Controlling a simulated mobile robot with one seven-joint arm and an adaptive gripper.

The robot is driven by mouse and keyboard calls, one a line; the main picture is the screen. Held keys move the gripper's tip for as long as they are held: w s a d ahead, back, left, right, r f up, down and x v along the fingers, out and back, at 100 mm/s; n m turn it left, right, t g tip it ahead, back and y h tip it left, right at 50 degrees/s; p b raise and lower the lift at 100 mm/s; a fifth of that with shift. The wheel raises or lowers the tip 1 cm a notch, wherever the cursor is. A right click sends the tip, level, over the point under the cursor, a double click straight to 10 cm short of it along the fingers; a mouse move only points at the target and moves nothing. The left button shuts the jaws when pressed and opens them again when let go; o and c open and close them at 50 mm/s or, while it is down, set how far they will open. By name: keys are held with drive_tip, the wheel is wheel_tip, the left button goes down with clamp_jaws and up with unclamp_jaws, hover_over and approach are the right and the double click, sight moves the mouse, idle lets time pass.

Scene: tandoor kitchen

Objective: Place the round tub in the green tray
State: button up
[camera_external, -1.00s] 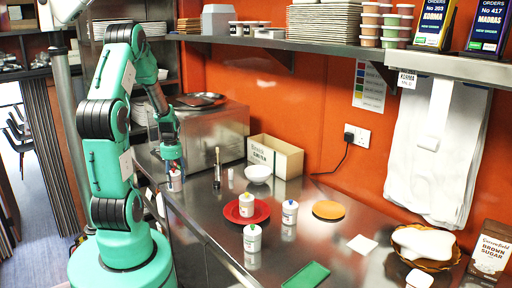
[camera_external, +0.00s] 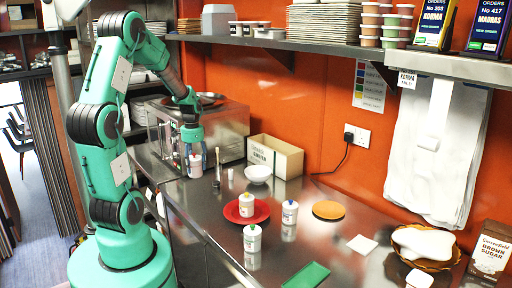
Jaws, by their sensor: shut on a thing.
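My gripper (camera_external: 192,148) is shut on a small round white tub (camera_external: 195,168) and holds it upright near the left end of the steel counter, in front of the steel box. The gripper hides the tub's top. The green tray (camera_external: 306,276) lies flat and empty at the counter's front edge, well to the right of my gripper. Similar white tubs stand on the counter: one with a yellow top (camera_external: 246,206) on a red plate (camera_external: 264,212), one with a dark blue top (camera_external: 290,212), and one with a green top (camera_external: 252,238) left of the tray.
A dark upright bottle (camera_external: 218,166), a white bowl (camera_external: 258,173) and an open cardboard box (camera_external: 275,156) stand near the held tub. An orange disc (camera_external: 328,210), a white card (camera_external: 362,244) and a filled basket (camera_external: 425,245) lie right. A loaded shelf (camera_external: 300,46) overhangs the back.

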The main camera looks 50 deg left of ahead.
drive_tip(key=w+d+m, duration=0.2)
drive_tip(key=w+d, duration=0.1)
drive_tip(key=d, duration=0.7)
drive_tip(key=w+d+m, duration=0.2)
drive_tip(key=w+d, duration=0.1)
drive_tip(key=d, duration=0.7)
drive_tip(key=s+d+m, duration=0.2)
drive_tip(key=d+m, duration=0.3)
drive_tip(key=d, duration=1.4)
drive_tip(key=s+d+m, duration=0.3)
drive_tip(key=s+d, duration=0.3)
drive_tip(key=d, duration=0.4)
drive_tip(key=s+d+m, duration=0.2)
drive_tip(key=s+d, duration=0.3)
drive_tip(key=d, duration=0.4)
wheel_tip(320, 180, down, 11)
drive_tip(key=shift+a+p, duration=0.15)
drive_tip(key=shift+p, duration=0.15)
drive_tip(key=w+d, duration=0.3)
drive_tip(key=w, duration=0.1)
drive_tip(key=w+d+f, duration=0.1)
drive_tip(key=w+d, duration=0.2)
drive_tip(key=w, duration=0.2)
drive_tip(key=w+d+b, duration=0.1)
drive_tip(key=w+d, duration=0.2)
drive_tip(key=w, duration=0.1)
drive_tip(key=shift+w+f, duration=0.15)
drive_tip(key=shift+f, duration=0.1)
drive_tip(key=shift+f, duration=0.1)
